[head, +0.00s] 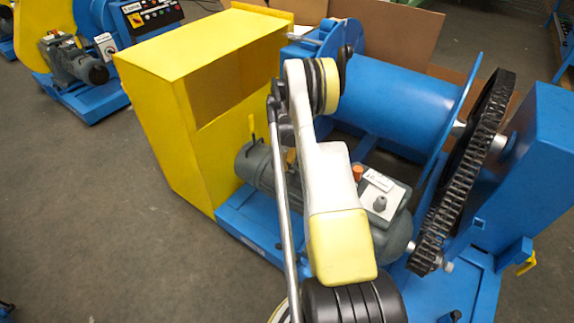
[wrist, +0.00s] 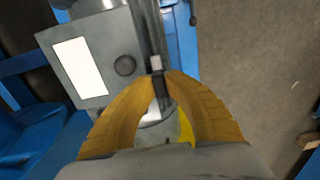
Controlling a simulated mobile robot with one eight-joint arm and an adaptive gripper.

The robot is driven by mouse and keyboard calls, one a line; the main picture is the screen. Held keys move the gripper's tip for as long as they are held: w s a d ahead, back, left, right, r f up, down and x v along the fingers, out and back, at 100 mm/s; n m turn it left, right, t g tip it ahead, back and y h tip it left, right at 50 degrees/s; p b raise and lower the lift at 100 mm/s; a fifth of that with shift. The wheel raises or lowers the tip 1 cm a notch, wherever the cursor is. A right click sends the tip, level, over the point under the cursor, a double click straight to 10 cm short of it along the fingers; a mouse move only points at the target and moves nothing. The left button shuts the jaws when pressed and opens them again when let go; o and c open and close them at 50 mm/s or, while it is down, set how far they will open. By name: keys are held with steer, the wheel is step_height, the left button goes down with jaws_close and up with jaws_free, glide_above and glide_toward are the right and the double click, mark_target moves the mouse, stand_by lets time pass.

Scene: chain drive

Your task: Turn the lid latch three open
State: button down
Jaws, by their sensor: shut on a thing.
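In the wrist view my gripper (wrist: 163,77) has its two yellow fingers drawn together. Their tips are shut on a small dark upright piece with a light grey end (wrist: 156,62), taken to be the lid latch. The piece stands beside a grey motor box (wrist: 112,50) with a white label and a dark round knob. The fingers hide most of the latch, and how far it is turned cannot be told. In the head view my own arm covers the gripper and the latch it holds.
A tall yellow housing (head: 190,100) stands left of my arm. A blue drum (head: 400,105) and a large black chain wheel (head: 465,160) stand right. The grey motor (head: 258,165) lies low beside my arm. Open grey floor (head: 80,220) is at the left.

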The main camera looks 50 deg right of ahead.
steer(key=c, duration=1.4)
jaws_free()
step_height(320, 180, up, 12)
